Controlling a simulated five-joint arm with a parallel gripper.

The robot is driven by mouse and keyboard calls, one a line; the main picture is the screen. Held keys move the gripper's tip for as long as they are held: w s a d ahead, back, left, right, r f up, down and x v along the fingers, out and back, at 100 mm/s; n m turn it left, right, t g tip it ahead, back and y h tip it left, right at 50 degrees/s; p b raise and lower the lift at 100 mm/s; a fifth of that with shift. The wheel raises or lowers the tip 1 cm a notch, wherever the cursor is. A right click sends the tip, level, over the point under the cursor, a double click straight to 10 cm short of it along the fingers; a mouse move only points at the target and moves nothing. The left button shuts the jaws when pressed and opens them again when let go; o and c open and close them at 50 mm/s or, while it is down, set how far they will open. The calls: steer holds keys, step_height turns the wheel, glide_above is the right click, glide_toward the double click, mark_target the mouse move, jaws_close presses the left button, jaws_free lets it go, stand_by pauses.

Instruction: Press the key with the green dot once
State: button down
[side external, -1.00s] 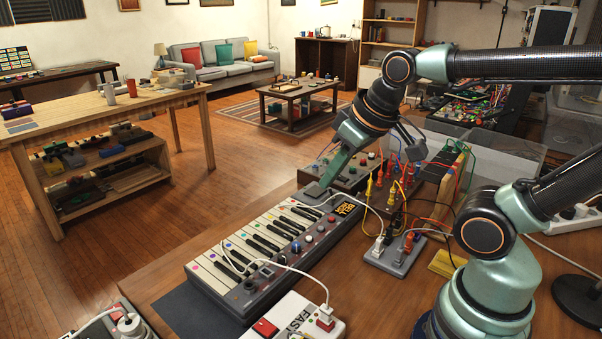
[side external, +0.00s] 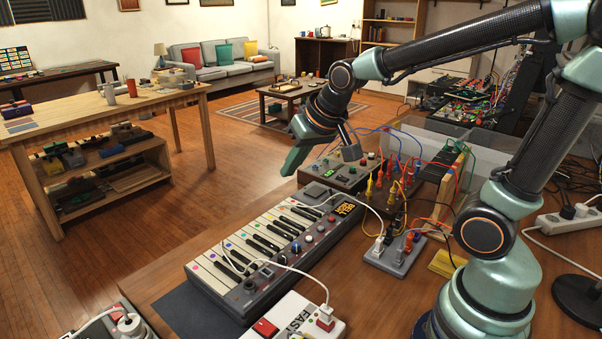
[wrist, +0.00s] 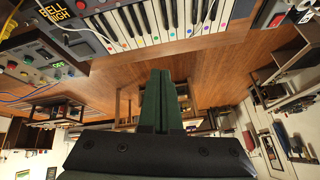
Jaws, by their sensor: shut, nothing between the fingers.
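The keyboard (side external: 255,292) lies on the wooden table in the side external view, its white keys (side external: 212,270) along the left edge. Small coloured dots mark the white keys; they also show in the wrist view on the keyboard (wrist: 165,30) at the top. The dots are too small for me to tell surely which one is green. My gripper (side external: 292,168) is shut and empty, raised clear of the keyboard, beyond its far end. In the wrist view the closed fingers (wrist: 160,75) stand against the floor, apart from the keys.
White cables cross the keyboard. A control box (side external: 345,172) with knobs stands at the keyboard's far end, below my wrist, beside a patch box with coloured cables. A white box (side external: 290,322) with a red button sits at the front. Open floor lies left of the table.

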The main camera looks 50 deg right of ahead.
steer(key=w+d+f+m+t, duration=0.1)
steer(key=w+f+m, duration=0.3)
steer(key=w+f, duration=0.4)
steer(key=w, duration=0.4)
steer(key=shift+f+m, duration=0.2)
steer(key=shift+m, duration=0.1)
glide_toward(251, 223)
steer(key=shift+x, duration=2.45)
steer(key=shift+w+d+r, duration=0.1)
steer(key=shift+w+r, duration=0.05)
steer(key=shift+w, duration=0.05)
steer(key=shift+f, duration=0.45)
